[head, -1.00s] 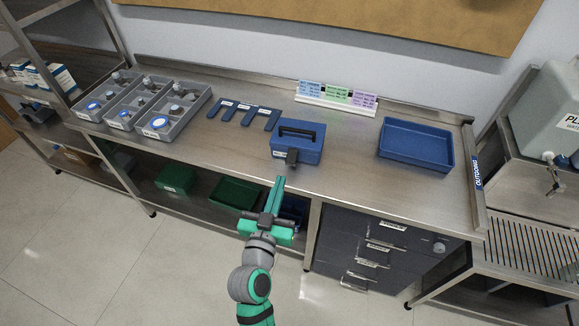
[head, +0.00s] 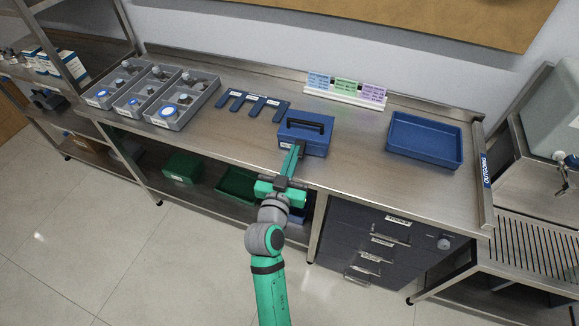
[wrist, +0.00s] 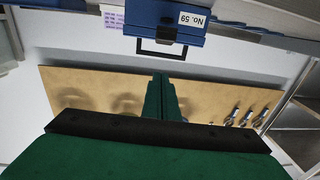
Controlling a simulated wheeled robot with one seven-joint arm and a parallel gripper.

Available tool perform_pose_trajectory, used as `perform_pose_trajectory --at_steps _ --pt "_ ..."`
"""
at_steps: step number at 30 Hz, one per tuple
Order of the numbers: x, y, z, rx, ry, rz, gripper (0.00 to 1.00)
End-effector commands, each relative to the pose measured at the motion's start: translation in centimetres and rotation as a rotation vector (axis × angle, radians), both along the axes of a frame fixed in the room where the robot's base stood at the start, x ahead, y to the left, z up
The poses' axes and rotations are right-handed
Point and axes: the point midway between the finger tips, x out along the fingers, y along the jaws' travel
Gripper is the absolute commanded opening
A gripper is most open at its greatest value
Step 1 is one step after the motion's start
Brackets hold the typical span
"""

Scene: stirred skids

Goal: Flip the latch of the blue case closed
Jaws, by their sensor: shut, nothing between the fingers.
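The blue case (head: 306,135) stands on the bench near its front edge, lid down, with a black handle on top. Its front carries a label, "No. 59", in the wrist view (wrist: 192,19). My gripper (head: 299,147) is shut and empty, its fingers pointing at the front of the case. In the head view the fingers cover the place of the latch. In the wrist view, which looks upside down, a dark piece that looks like the latch (wrist: 166,33) sits beside the label. The shut fingertips (wrist: 161,76) appear below the case there; contact cannot be told.
A blue tray (head: 425,142) lies to the right of the case. Grey bins (head: 160,95) and a dark-blue forked plate (head: 252,105) lie to the left. A card stand (head: 345,92) is behind. Bare bench lies between case and tray.

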Motion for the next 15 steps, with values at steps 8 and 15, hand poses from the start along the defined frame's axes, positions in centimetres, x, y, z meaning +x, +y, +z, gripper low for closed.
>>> perform_pose_trajectory --at_steps 8,15 --pt "3.0 -0.7 -2.1 -0.001 0.003 0.0 0.0" --pt "3.4 -0.6 -3.6 0.001 0.0 0.003 0.0"
